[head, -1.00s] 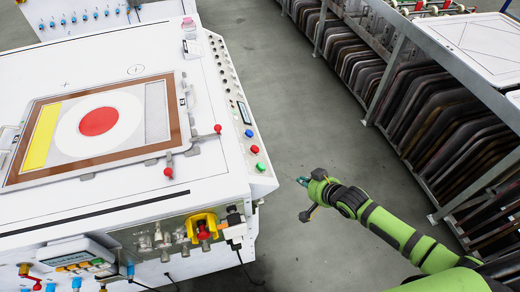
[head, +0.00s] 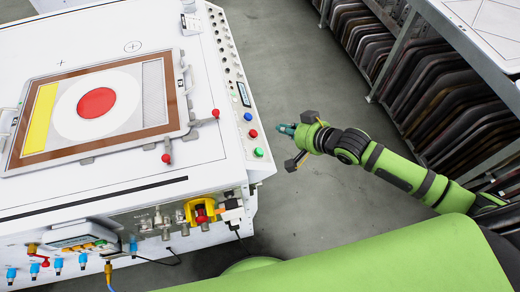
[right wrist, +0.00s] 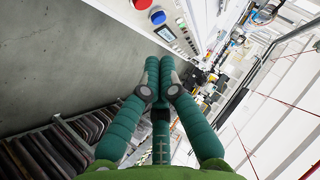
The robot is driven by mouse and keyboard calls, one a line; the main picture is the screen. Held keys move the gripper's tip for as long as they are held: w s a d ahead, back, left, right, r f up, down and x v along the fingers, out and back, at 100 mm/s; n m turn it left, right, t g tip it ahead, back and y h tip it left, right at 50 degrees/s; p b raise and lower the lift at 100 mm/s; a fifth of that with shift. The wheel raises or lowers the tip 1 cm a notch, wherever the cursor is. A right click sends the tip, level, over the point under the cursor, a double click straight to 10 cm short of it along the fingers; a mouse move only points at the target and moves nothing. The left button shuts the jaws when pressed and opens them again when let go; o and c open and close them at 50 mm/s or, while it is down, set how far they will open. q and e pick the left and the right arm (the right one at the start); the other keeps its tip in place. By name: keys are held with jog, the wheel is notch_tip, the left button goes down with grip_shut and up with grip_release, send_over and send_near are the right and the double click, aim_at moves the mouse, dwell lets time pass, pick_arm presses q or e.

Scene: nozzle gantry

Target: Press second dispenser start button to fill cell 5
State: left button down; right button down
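A white machine (head: 190,200) with a control panel (head: 222,62) along its right edge fills the left of the head view. Near the panel's front end are a blue button (head: 248,117), a red button (head: 252,134) and a green button (head: 258,152). No label shows which is the second dispenser start button. My right gripper (head: 286,129) is to the right of these buttons, apart from them, pointing left. In the right wrist view its fingers (right wrist: 159,66) are together and empty. That view shows a red button (right wrist: 142,4) and a blue button (right wrist: 158,17). My left gripper is out of view.
A framed board with a red disc (head: 96,103) lies on the machine's top, with red-knobbed clamps (head: 166,158) at its edge. A rack of dark panels (head: 440,100) stands at right. Grey floor (head: 300,60) lies clear between rack and machine.

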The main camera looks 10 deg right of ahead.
aim_at(259, 152)
jog(key=a+f+b, duration=0.1)
jog(key=b, duration=0.1)
jog(key=a+f+b, duration=0.1)
jog(key=f, duration=0.1)
jog(key=a+f+b, duration=0.1)
jog(key=f+b, duration=0.1)
jog(key=shift+a+f+b, duration=0.1)
jog(key=shift+b, duration=0.25)
jog(key=shift+s+a+f, duration=0.1)
jog(key=shift+a+f, duration=0.75)
jog(key=shift+f, duration=0.05)
jog(key=shift+a+f, duration=0.1)
jog(key=shift+f, duration=0.05)
dwell(0.3)
jog(key=shift+a+f, duration=0.15)
